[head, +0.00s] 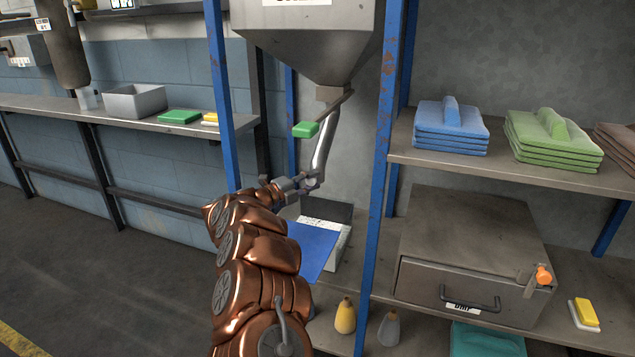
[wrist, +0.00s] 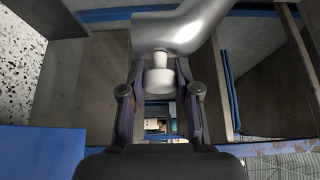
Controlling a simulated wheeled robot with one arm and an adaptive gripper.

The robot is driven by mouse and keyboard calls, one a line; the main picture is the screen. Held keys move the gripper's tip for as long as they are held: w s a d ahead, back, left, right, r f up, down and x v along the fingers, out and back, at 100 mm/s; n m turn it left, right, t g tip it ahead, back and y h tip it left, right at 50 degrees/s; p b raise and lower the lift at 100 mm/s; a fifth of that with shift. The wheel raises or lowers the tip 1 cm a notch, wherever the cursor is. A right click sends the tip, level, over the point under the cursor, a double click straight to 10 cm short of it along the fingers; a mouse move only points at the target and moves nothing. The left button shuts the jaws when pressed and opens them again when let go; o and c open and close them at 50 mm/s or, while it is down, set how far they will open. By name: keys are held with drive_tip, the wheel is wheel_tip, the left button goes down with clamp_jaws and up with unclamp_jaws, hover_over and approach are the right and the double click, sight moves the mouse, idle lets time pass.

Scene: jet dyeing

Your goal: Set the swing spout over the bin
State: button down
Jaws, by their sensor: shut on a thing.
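The swing spout (head: 322,150) is a silver pipe hanging from the grey hopper (head: 310,45), slanting down to the left. It also shows in the wrist view (wrist: 180,30), with a pale round knob (wrist: 160,80) on its side. My gripper (head: 303,184) is at the lower end of the spout. In the wrist view my gripper (wrist: 160,100) is shut on the knob, one finger on each side. A bin (head: 345,213), dark-walled with white speckled contents, stands on the low shelf below the spout. A blue panel (head: 313,248) and my arm hide part of it.
A green-handled lever (head: 306,129) sticks out at the hopper's neck. Blue posts (head: 380,180) stand on both sides. Two small bottles (head: 345,316) stand near the right post.

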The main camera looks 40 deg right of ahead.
drive_tip(key=shift+w+a, duration=0.15)
drive_tip(key=shift+w, duration=0.1)
drive_tip(key=c, duration=1.1)
unclamp_jaws()
drive_tip(key=shift+w, duration=0.1)
drive_tip(key=shift+o, duration=1.4)
drive_tip(key=a, duration=1.2)
drive_tip(key=shift+w, duration=0.3)
drive_tip(key=shift+d, duration=0.1)
